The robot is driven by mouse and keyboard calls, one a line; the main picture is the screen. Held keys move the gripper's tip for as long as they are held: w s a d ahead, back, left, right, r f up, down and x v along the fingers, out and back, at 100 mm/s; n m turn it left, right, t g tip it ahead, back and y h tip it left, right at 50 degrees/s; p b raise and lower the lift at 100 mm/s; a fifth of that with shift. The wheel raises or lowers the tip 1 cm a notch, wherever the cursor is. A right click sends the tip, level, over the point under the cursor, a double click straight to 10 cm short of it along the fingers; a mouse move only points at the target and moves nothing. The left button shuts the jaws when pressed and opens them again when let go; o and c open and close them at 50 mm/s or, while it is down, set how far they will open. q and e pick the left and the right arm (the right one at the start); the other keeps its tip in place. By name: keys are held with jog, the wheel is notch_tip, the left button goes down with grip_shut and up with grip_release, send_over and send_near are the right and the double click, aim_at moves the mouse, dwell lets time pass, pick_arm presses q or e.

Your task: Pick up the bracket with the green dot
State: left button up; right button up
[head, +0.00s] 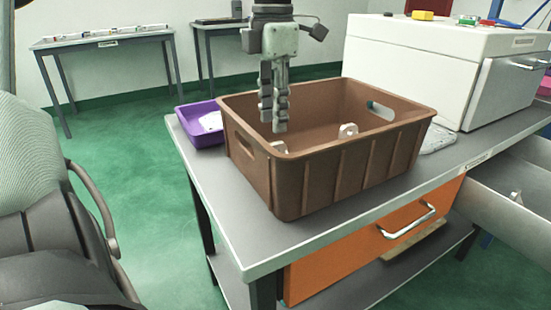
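My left gripper (274,124) hangs fingers-down over the left part of a brown crate (345,172) on the grey workbench. Its two fingers look close together from this angle, and I cannot tell how far apart they are. No part shows between them. Inside the crate, a small pale casting (348,130) lies near the middle of the front wall. Another pale piece (280,147) shows just below the fingertips, partly hidden by the crate rim. I cannot make out a green dot on either piece. My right gripper is not in view.
A purple tray (187,137) with a pale item stands left of the crate. A white cabinet (415,65) is behind it at right. An open drawer (478,204) holding a small pale part juts out at right. The bench's front left corner is clear.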

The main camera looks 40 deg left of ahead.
aim_at(276, 143)
pick_arm(q)
jog(key=f, duration=0.6)
jog(key=shift+w+d+f, duration=0.1)
jog(key=shift+w+f, duration=0.05)
jog(key=shift+w, duration=0.05)
jog(key=shift+c, duration=0.2)
grip_shut()
